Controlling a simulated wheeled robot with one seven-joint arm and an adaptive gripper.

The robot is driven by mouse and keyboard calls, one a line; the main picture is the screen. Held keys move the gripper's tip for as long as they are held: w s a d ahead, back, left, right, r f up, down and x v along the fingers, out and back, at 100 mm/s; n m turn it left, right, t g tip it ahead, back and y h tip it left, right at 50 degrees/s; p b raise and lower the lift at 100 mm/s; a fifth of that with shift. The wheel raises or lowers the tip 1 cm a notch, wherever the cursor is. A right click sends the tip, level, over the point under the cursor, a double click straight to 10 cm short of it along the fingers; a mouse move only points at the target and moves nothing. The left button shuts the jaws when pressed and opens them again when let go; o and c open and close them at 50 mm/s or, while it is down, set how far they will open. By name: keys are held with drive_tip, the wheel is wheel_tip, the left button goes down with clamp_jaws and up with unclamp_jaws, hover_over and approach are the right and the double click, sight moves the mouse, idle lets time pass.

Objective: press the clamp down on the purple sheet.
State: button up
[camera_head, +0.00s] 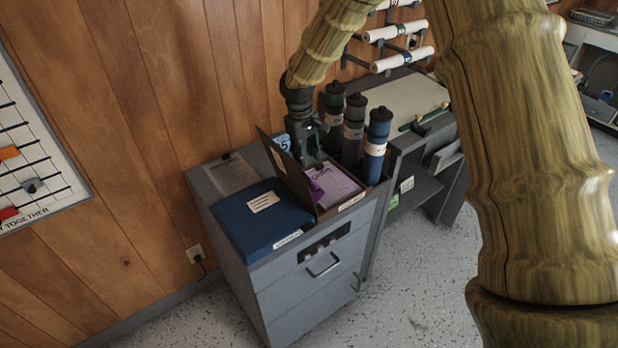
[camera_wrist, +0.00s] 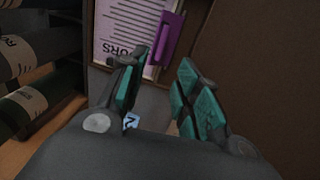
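The purple sheet (camera_head: 337,187) lies in an open box on the grey cabinet, with a darker purple clamp (camera_head: 316,189) at its left side. In the wrist view the sheet (camera_wrist: 122,28) looks pale lilac with printed text, and the purple clamp (camera_wrist: 168,38) stands beside it. I cannot tell how far the clamp is raised. My gripper (camera_head: 310,155) points down at the back of the open box. In the wrist view my gripper (camera_wrist: 163,60) has its teal-padded fingers apart, with nothing between them. The clamp is just beyond the fingertips; I see no contact.
The box's raised brown lid (camera_head: 288,172) stands close to my gripper's left. A closed blue box (camera_head: 258,222) is left of it. Dark green, grey and blue (camera_head: 376,145) tubes stand close on the right. A clipboard (camera_head: 232,174) lies at the cabinet's back left.

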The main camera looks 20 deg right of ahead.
drive_tip(key=shift+d+f+p, duration=0.15)
drive_tip(key=shift+f+p, duration=0.15)
drive_tip(key=shift+f, duration=1.2)
drive_tip(key=shift+d+f+p, duration=0.2)
drive_tip(key=shift+f+p, duration=0.15)
drive_tip(key=shift+f, duration=1.15)
drive_tip(key=shift+d+f+p, duration=0.15)
drive_tip(key=shift+f+p, duration=0.15)
drive_tip(key=shift+f, duration=1.2)
clamp_jaws()
